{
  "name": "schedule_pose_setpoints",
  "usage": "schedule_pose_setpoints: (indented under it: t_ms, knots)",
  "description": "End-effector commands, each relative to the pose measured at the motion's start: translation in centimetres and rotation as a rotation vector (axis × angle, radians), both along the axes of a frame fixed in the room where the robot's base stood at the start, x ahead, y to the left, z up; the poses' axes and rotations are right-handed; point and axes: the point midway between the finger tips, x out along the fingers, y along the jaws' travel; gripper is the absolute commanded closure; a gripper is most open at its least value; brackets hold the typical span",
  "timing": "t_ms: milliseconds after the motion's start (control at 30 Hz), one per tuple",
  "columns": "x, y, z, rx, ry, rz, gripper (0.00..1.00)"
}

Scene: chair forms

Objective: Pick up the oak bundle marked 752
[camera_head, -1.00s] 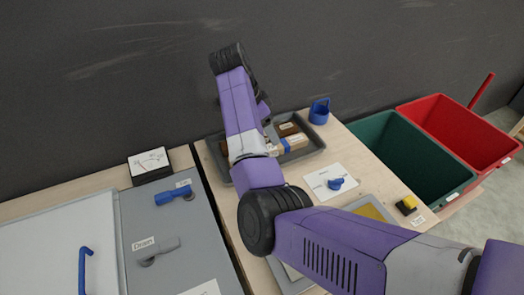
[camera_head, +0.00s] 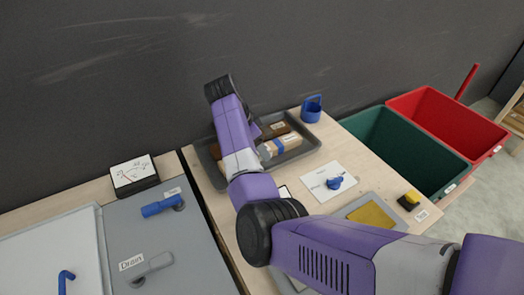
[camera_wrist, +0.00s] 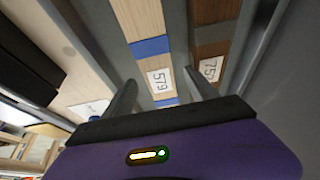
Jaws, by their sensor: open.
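A dark brown wood bundle (camera_wrist: 211,48) has a label that reads 75 and a third digit I cannot make out clearly. A pale wood bundle (camera_wrist: 140,18) with blue bands and label 579 lies beside it, to its left in the wrist view. Both lie in a grey tray (camera_head: 313,150); there the dark bundle (camera_head: 274,130) is behind the pale one (camera_head: 289,143). My gripper (camera_wrist: 162,92) is open, with its fingers over the pale bundle's sides in the wrist view; the dark bundle is past the right finger. My arm hides part of the tray in the head view.
Green (camera_head: 405,150) and red (camera_head: 445,120) bins stand to the right. A grey panel with handles (camera_head: 185,235) is to the left.

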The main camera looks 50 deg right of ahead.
Motion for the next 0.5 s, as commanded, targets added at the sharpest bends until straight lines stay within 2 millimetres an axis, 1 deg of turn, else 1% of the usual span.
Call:
schedule_pose_setpoints:
  t_ms: [100, 200, 433, 467, 500]
  knots:
    - [-0.2, -0.6, -1.3, 0.0, 0.001, -0.002, 0.33]
    - [-0.2, -0.8, -1.8, 0.0, 0.0, -0.001, 0.33]
    - [-0.2, -0.8, -2.0, 0.0, 0.0, -0.001, 0.33]
    - [-0.2, -0.8, -2.0, 0.0, 0.0, -0.001, 0.39]
    - [-0.2, -0.8, -2.0, 0.0, 0.0, -0.001, 0.46]
